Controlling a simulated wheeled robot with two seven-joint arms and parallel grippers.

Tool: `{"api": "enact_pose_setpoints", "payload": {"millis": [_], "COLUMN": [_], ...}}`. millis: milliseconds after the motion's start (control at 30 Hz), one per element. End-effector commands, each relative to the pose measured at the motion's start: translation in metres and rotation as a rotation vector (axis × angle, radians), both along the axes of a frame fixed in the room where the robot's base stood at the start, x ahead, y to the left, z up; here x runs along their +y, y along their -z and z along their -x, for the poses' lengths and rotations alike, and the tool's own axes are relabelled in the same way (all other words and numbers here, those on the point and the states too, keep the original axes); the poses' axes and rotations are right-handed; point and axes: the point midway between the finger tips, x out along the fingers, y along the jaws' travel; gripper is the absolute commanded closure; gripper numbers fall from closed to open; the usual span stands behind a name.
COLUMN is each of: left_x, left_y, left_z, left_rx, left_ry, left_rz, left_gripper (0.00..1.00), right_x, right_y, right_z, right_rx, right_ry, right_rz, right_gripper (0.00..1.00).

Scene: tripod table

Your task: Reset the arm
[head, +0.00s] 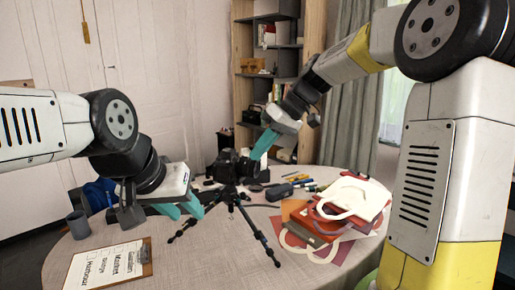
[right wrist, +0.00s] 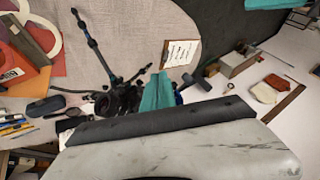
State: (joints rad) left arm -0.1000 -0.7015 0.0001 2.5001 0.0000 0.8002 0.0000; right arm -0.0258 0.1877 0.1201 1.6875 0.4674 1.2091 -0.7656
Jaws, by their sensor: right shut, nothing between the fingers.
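A black tripod (head: 232,196) stands with its legs spread on the round table (head: 110,240). A black camera (head: 228,166) is at its top. My right gripper (head: 262,146) is shut and empty, above and behind the camera, pointing down. In the right wrist view its teal fingers (right wrist: 157,92) are together, and a tripod leg (right wrist: 95,45) shows to their left. My left gripper (head: 183,208) is left of the tripod, low over the table. Its two teal fingers look apart with nothing between them.
Pens and small dark items (head: 290,188) lie near the back. A shelf (head: 270,60) stands behind.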

Motion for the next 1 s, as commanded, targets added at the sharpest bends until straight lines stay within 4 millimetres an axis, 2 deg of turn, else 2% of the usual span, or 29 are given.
{"api": "enact_pose_setpoints", "payload": {"millis": [267, 467, 667, 800, 900, 1000], "left_x": [0.000, 0.000, 0.000, 0.000, 0.000, 0.000], "left_y": [0.000, 0.000, 0.000, 0.000, 0.000, 0.000], "left_z": [0.000, 0.000, 0.000, 0.000, 0.000, 0.000], "left_rx": [0.001, 0.001, 0.001, 0.001, 0.001, 0.001], "left_ry": [0.000, 0.000, 0.000, 0.000, 0.000, 0.000], "left_rz": [0.000, 0.000, 0.000, 0.000, 0.000, 0.000], "left_gripper": [0.64, 0.64, 0.64, 0.64, 0.64, 0.64], "right_x": [-0.018, -0.038, -0.071, -0.102, -0.118, -0.129], "right_y": [-0.004, -0.006, -0.003, 0.009, 0.020, 0.031], "right_z": [0.025, 0.055, 0.103, 0.149, 0.175, 0.194], "right_rx": [-0.007, -0.026, -0.066, -0.115, -0.150, -0.175], "right_ry": [0.089, 0.195, 0.367, 0.534, 0.636, 0.711], "right_rz": [0.056, 0.115, 0.178, 0.212, 0.217, 0.212], "right_gripper": [1.00, 1.00, 1.00, 1.00, 1.00, 1.00]}}
